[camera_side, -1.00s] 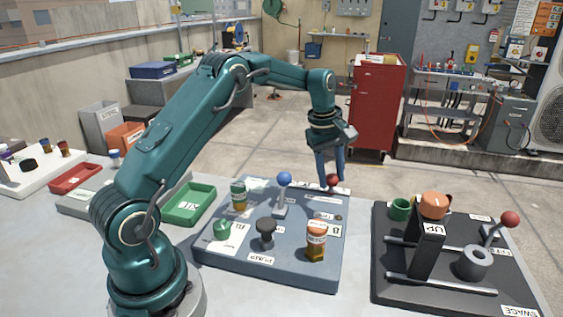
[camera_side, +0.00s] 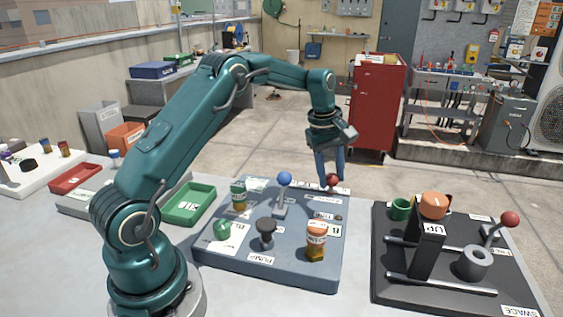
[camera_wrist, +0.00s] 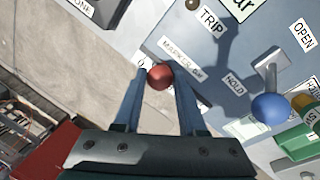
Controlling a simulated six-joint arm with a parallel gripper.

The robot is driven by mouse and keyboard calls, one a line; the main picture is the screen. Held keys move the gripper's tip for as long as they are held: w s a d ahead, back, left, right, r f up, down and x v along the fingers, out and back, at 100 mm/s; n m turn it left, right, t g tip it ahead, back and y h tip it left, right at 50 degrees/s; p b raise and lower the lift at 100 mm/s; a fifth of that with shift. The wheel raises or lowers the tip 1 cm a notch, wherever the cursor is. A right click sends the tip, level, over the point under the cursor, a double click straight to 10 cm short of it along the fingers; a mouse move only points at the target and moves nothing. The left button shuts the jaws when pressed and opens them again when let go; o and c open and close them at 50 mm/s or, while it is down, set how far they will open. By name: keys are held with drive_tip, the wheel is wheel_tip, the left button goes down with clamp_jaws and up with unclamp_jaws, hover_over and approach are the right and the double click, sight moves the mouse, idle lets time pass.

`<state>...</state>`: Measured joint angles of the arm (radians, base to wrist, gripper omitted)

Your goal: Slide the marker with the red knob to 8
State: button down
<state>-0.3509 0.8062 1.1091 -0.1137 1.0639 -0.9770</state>
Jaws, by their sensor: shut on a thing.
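The marker's red knob (camera_wrist: 159,76) sits between the two fingertips of my gripper (camera_wrist: 161,83) in the wrist view. The fingers are shut on it from both sides. In the side view the red knob (camera_side: 333,181) shows at the far right edge of the blue-grey panel (camera_side: 215,256), with my gripper (camera_side: 329,179) reaching down to it. A white strip lettered "MARKER" (camera_wrist: 181,59) lies beside the knob. Only one digit, perhaps a 6, shows near the left fingertip; the rest of the scale and the marker's pointer are hidden or too small to read.
A blue-knobbed lever (camera_side: 284,180) stands on the panel left of my gripper. A black knob (camera_side: 266,227), a green knob (camera_side: 222,229) and an orange-capped jar (camera_side: 316,241) stand nearer. A black fixture board (camera_side: 385,285) lies to the right, apart from the panel.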

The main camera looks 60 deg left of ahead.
drive_tip(key=shift+s+a, duration=1.05)
drive_tip(key=shift+c, duration=2.4)
unclamp_jaws()
drive_tip(key=shift+r, duration=0.1)
drive_tip(key=r, duration=0.2)
drive_tip(key=s+r, duration=0.1)
drive_tip(key=r, duration=0.2)
drive_tip(key=shift+a, duration=0.1)
